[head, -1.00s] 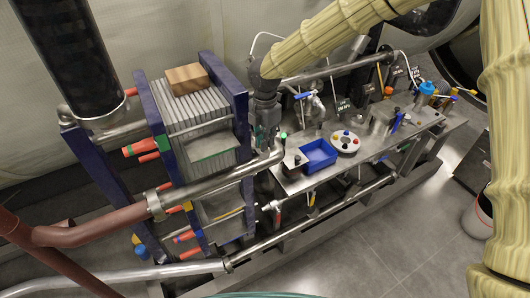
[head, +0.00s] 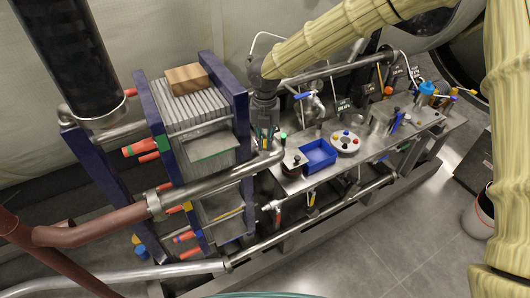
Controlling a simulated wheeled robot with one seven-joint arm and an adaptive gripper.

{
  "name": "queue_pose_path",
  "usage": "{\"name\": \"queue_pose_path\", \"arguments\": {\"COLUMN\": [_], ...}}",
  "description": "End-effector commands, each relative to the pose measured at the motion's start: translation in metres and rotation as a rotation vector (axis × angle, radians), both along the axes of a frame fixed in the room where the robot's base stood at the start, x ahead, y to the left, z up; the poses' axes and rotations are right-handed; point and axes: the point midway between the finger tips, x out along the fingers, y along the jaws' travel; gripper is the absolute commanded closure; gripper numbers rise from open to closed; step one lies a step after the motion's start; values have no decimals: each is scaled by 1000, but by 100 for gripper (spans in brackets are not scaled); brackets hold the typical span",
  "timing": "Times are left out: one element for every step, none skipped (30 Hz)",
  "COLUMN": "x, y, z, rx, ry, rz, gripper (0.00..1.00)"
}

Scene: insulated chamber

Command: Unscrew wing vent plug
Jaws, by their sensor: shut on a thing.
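My gripper (head: 265,137) points down in the head view, between the blue-framed plate stack and the bench. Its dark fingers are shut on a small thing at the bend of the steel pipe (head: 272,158). The thing sits where the wing vent plug would be, but the fingers hide it almost fully. I cannot make out its wings or thread, or how far it stands out of the pipe.
The blue-framed plate stack (head: 243,105) stands close left of my gripper, with a wooden block (head: 187,78) on top. To the right, the steel bench (head: 290,184) holds a blue tray (head: 319,154), a round white holder (head: 345,142) and several fittings. Floor at the lower right is clear.

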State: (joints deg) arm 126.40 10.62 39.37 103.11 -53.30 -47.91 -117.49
Motion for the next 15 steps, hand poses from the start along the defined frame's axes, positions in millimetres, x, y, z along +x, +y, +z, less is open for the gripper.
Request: {"name": "queue_pose_path", "arguments": {"x": [2, 2, 2, 2, 2, 1, 1, 1, 1, 1, 1, 1, 1, 1, 1], "y": [-1, -1, -1, -1, -1, -1, -1, -1, -1, -1, 0, 0, 0, 0, 0], "z": [1, 1, 1, 1, 1, 1, 1, 1, 1, 1, 1, 1, 1, 1, 1], "rx": [0, 0, 1, 0, 0, 0, 0, 0, 0, 0, 0, 0, 0, 0, 0], "ry": [-3, -3, -3, -3, -3, -2, -2, -2, -2, -1, -1, -1, -1, -1, -1], "rz": [-2, -2, -2, -2, -2, -2, -2, -2, -2, -2, -2, -2, -2, -2, -2], "gripper": [100, 100, 86, 81, 78, 78, 78, 78, 78, 78, 78, 78, 78, 78, 78]}}
